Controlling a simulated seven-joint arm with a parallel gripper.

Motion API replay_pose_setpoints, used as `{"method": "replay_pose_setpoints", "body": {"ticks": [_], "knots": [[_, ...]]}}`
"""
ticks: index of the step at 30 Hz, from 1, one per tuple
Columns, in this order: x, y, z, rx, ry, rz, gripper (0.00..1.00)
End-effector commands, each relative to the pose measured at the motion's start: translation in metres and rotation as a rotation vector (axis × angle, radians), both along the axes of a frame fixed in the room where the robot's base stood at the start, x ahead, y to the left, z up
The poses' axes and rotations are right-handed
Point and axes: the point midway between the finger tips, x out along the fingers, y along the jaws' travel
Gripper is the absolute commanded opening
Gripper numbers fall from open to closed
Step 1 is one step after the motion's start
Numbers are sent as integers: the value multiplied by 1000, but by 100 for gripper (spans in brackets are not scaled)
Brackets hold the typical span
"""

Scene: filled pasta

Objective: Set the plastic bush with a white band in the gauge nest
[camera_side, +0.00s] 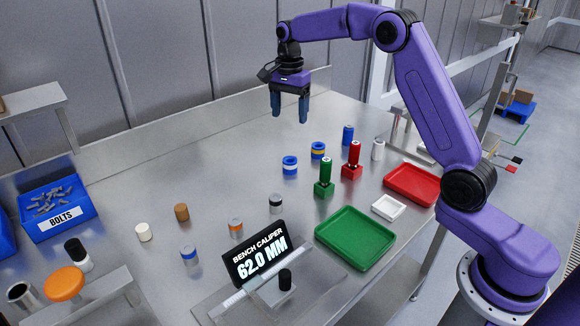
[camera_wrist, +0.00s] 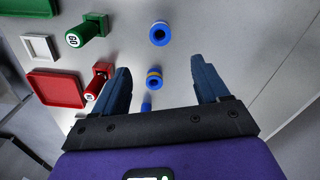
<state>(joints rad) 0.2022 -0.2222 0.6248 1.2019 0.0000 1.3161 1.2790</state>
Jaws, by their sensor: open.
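A blue ring-shaped bush with a white band (camera_side: 289,168) stands upright on the steel bench; in the wrist view it is the blue ring (camera_wrist: 160,42) beyond my fingertips. A similar blue bush with a yellow band (camera_side: 318,153) stands behind it to the right, and shows between my fingers in the wrist view (camera_wrist: 154,86). My gripper (camera_side: 289,118) is open and empty, pointing down well above the bench; its two blue fingers show in the wrist view (camera_wrist: 161,66). A small empty white square tray (camera_side: 388,215) looks like a shallow nest, but I cannot tell for certain.
Green (camera_side: 323,190) and red (camera_side: 351,172) blocks with upright plugs stand beside the bushes. A green tray (camera_side: 355,237), a red tray (camera_side: 412,184) and a bench caliper display (camera_side: 257,253) are nearby. A blue cylinder (camera_side: 348,134) stands farther back. Several other cylinders stand on the left.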

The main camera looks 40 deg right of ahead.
Motion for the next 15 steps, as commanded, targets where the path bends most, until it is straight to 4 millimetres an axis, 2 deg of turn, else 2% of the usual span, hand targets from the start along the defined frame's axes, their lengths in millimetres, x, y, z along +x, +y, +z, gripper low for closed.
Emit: {"method": "replay_pose_setpoints", "body": {"ticks": [9, 15], "knots": [[-1, 0, -61, 0, 4, 1, 74], [0, 0, -87, 0, 0, 2, 74]]}}
